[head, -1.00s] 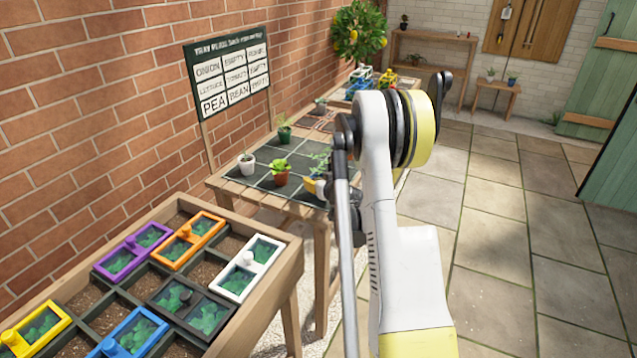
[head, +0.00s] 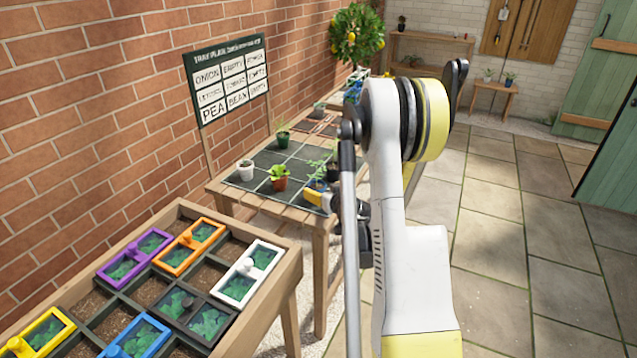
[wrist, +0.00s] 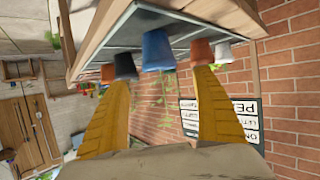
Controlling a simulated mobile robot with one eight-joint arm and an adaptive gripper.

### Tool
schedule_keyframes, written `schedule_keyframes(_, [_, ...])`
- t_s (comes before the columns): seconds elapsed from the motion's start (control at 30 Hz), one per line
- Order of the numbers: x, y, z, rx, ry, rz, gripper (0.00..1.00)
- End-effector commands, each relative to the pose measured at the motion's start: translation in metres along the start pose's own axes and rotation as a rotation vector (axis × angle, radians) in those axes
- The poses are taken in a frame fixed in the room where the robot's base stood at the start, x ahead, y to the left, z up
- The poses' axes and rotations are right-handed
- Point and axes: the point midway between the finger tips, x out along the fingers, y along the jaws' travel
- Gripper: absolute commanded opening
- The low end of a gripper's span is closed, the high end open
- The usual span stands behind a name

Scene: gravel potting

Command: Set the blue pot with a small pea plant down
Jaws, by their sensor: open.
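The blue pot (wrist: 158,50) stands on the dark gridded mat of the potting table in the wrist view, which is upside down. Its small green pea plant (wrist: 166,88) hangs downward in that picture. In the head view the blue pot (head: 319,184) is small and partly hidden by my gripper. My gripper (wrist: 163,78) is open and empty. Its two yellow fingers are spread wide, one to each side of the blue pot in the picture, with their tips apart from it. In the head view a yellow finger (head: 318,198) shows at the table's front edge.
Close by on the mat (head: 252,195) are a terracotta pot (head: 279,184), a white pot (head: 246,173), a green pot (head: 283,138) and a black pot (wrist: 124,66). A label board (head: 230,80) stands behind. A planter with coloured lidded frames (head: 238,287) is at front left.

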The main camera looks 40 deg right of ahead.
Motion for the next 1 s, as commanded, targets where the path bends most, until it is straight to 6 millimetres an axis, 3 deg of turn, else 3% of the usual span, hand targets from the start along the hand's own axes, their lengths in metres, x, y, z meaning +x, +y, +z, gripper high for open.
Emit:
schedule_keyframes(0.1, [-0.025, 0.001, -0.003, 0.001, 0.0, 0.002, 0.77])
schedule_keyframes(0.3, [-0.046, -0.001, 0.0, 0.0, -0.001, -0.002, 0.77])
schedule_keyframes(0.43, [-0.057, -0.024, -0.013, -0.008, -0.024, -0.034, 0.77])
schedule_keyframes(0.57, [-0.081, -0.079, -0.039, -0.027, -0.087, -0.11, 0.77])
schedule_keyframes(0.67, [-0.114, -0.13, -0.056, -0.049, -0.156, -0.174, 0.77])
schedule_keyframes(0.8, [-0.173, -0.19, -0.065, -0.085, -0.254, -0.245, 0.77])
schedule_keyframes(1.0, [-0.271, -0.246, -0.051, -0.146, -0.39, -0.307, 0.77])
